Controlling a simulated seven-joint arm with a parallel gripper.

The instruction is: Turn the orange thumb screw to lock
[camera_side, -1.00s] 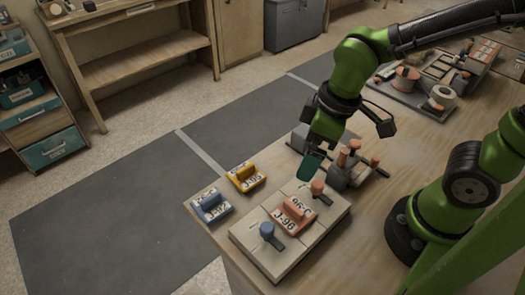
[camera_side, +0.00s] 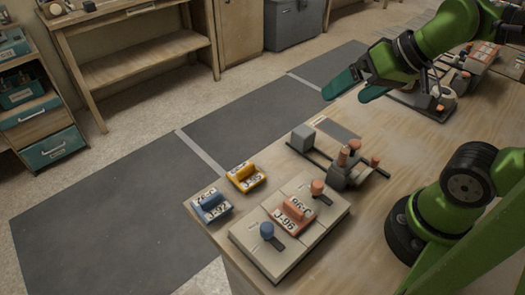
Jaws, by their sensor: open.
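An orange knob (camera_side: 317,187) with a dark bar beneath it stands at the back right of the pale board (camera_side: 255,262). An orange plate with a handle (camera_side: 294,212), marked "J-96", lies on the middle of the board. A blue knob (camera_side: 267,229) with a similar dark bar stands at the front left. My gripper (camera_side: 357,90) is open and empty, its teal fingers raised well above the table and apart from the board. Whether the orange knob is locked, I cannot tell.
A dark clamp-like fixture with orange knobs (camera_side: 346,172) and a grey block (camera_side: 303,138) stand behind the board. A yellow plate (camera_side: 246,177) and a blue plate (camera_side: 211,206) lie near the table's left edge. More parts sit at the far right.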

